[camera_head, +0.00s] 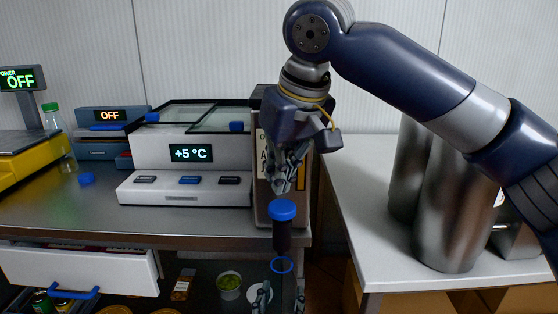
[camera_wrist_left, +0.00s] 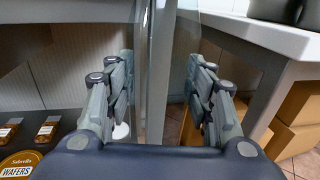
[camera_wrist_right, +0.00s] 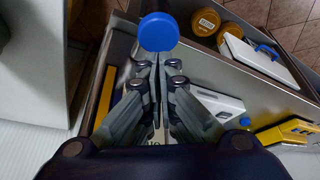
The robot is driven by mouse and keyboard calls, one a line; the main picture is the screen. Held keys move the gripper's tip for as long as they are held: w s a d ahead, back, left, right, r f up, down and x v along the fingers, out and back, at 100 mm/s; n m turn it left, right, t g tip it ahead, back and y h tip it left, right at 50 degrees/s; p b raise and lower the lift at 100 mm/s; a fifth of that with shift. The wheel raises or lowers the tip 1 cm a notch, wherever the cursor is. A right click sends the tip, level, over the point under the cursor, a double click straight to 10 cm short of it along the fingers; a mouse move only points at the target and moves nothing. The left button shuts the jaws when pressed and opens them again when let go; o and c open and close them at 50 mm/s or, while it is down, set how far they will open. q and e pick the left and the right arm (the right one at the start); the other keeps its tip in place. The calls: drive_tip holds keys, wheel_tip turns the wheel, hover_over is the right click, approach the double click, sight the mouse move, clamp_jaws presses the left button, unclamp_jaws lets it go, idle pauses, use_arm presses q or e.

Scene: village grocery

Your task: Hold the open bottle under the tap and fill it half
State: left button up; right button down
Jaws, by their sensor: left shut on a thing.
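The tap, with a blue round top (camera_head: 282,210) and dark body, stands in front of the counter's edge; its top also shows in the right wrist view (camera_wrist_right: 158,32). Below the spout is a blue ring (camera_head: 282,265), which looks like the mouth of the clear open bottle (camera_wrist_left: 158,70). The bottle looks upright; no liquid can be made out. My right gripper (camera_head: 280,188) points down with its fingertips together, just above the tap's top; whether they touch it is unclear.
A grey dispenser box (camera_head: 262,205) stands behind the tap, beside a white cooler (camera_head: 190,150). A blue cap (camera_head: 87,179) and a green-capped bottle (camera_head: 55,125) are left on the counter. Tall metal containers (camera_head: 450,210) stand on the right table. An open drawer (camera_head: 80,270) juts out lower left.

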sight(279, 202)
drive_tip(key=shift+f, duration=0.45)
drive_tip(key=shift+r+p, duration=0.7)
idle(0.4)
drive_tip(key=shift+f, duration=0.2)
idle(1.2)
drive_tip(key=shift+f, duration=0.35)
drive_tip(key=shift+f, duration=0.25)
drive_tip(key=shift+f, duration=0.4)
drive_tip(key=shift+f, duration=0.6)
idle(3.5)
